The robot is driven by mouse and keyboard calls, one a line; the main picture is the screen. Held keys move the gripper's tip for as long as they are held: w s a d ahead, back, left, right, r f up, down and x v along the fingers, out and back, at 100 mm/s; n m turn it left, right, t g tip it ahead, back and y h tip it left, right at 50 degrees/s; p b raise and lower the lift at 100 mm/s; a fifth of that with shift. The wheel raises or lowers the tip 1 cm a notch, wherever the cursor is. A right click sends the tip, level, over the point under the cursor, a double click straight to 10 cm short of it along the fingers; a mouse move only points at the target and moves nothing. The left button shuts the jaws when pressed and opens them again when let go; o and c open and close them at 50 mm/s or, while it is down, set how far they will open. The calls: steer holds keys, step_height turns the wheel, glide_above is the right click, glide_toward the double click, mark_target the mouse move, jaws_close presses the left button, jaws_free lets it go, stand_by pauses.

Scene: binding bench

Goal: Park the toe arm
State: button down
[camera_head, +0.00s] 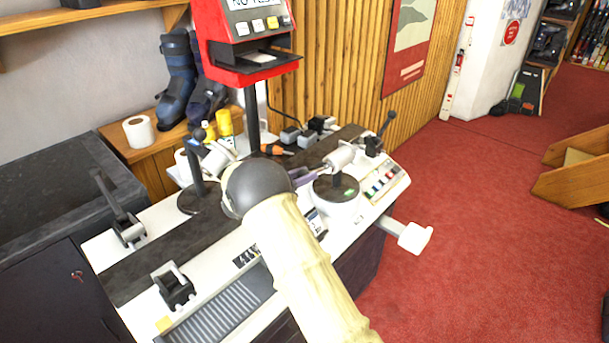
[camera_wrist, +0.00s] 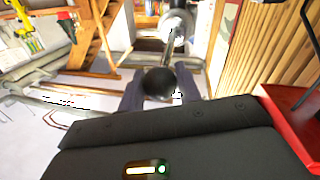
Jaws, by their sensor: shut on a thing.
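In the wrist view my gripper (camera_wrist: 160,92) is shut on a black ball knob (camera_wrist: 160,80), with one grey finger on each side. A metal rod (camera_wrist: 172,48) runs from the knob to a pale cylinder; this looks like the toe arm. In the head view the pale cylinder (camera_head: 341,157) sits on a dark post above a round base (camera_head: 336,209) on the right of the bench. My gripper (camera_head: 303,176) shows just left of it, partly hidden behind my own arm. The knob is hidden in the head view.
A second post on a dark round plate (camera_head: 202,198) stands left. A red display unit (camera_head: 243,40) rises at the back. Dark clamps (camera_head: 174,287) and a lever (camera_head: 386,124) stand on the bench. A white pedal-like part (camera_head: 414,237) sticks out front right. Red floor beyond is open.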

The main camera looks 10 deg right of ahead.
steer(key=c, duration=1)
jaws_free()
steer(key=shift+w+r, duration=0.15)
steer(key=shift+w, duration=0.15)
steer(key=shift+c, duration=0.2)
steer(key=shift+s+a, duration=0.1)
steer(key=shift+s+a, duration=0.15)
steer(key=shift+a, duration=0.35)
steer(key=b+v, duration=0.1)
steer(key=v, duration=1.5)
steer(key=shift+s+b, duration=0.2)
steer(key=shift+b, duration=0.15)
steer(key=shift+a, duration=0.1)
steer(key=shift+w, duration=0.1)
